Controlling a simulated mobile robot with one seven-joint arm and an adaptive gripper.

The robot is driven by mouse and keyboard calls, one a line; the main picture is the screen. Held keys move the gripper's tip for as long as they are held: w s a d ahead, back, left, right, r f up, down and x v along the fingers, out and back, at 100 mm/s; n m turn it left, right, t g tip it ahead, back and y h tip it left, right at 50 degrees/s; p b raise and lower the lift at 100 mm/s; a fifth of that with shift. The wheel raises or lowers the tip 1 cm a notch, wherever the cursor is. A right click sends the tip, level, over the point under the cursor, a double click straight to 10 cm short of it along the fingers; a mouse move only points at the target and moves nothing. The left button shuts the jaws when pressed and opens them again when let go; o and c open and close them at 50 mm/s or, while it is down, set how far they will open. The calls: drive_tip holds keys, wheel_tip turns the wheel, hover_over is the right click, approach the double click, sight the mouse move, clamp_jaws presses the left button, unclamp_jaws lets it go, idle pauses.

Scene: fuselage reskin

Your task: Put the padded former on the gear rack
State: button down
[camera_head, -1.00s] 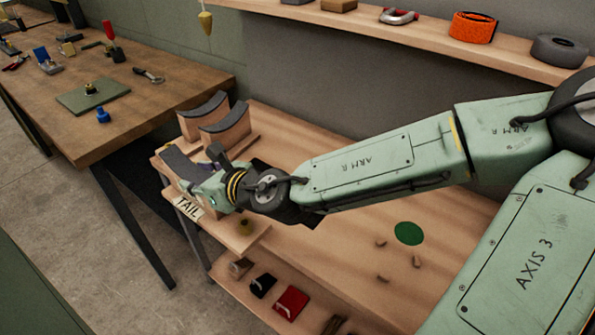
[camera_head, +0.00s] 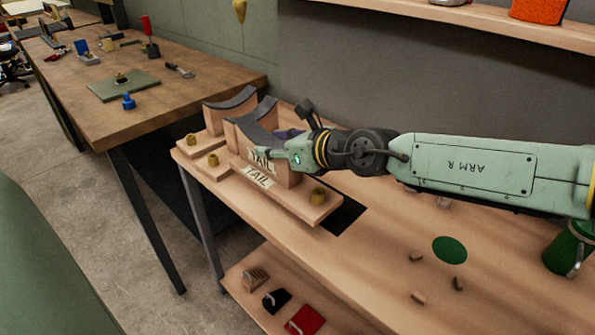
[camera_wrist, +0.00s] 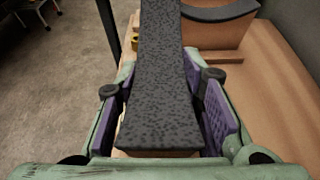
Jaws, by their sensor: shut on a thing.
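The padded former (camera_head: 239,145) is a wooden block with a dark curved pad and a TAIL label. It is at the front of the gear rack (camera_head: 312,211), a wooden base with its own TAIL label below. It looks upright and is on or just above the base; I cannot tell if it touches. My gripper (camera_head: 285,153) is shut on the former from the right. In the wrist view, the purple finger pads lie on both sides of its speckled dark pad (camera_wrist: 165,85).
Another padded former (camera_head: 222,113) stands close behind, also in the wrist view (camera_wrist: 222,25). Yellow knobs (camera_head: 318,195) stand on the rack bases. A green disc (camera_head: 450,249) marks the mostly clear bench at right. A lower shelf holds a red item (camera_head: 306,320).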

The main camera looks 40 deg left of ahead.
drive_tip(key=w+p, duration=0.1)
drive_tip(key=w, duration=0.1)
drive_tip(key=w+d+p, duration=0.1)
drive_tip(key=w+p, duration=0.1)
drive_tip(key=shift+d+r, duration=0.1)
drive_tip(key=f, duration=0.2)
drive_tip(key=w+f+p, duration=0.1)
drive_tip(key=f, duration=0.1)
drive_tip(key=shift+d, duration=0.2)
drive_tip(key=shift+f, duration=0.15)
drive_tip(key=c, duration=1.1)
unclamp_jaws()
drive_tip(key=b+v, duration=0.2)
drive_tip(key=v, duration=1)
drive_tip(key=shift+d+b, duration=0.1)
drive_tip(key=shift+b, duration=0.2)
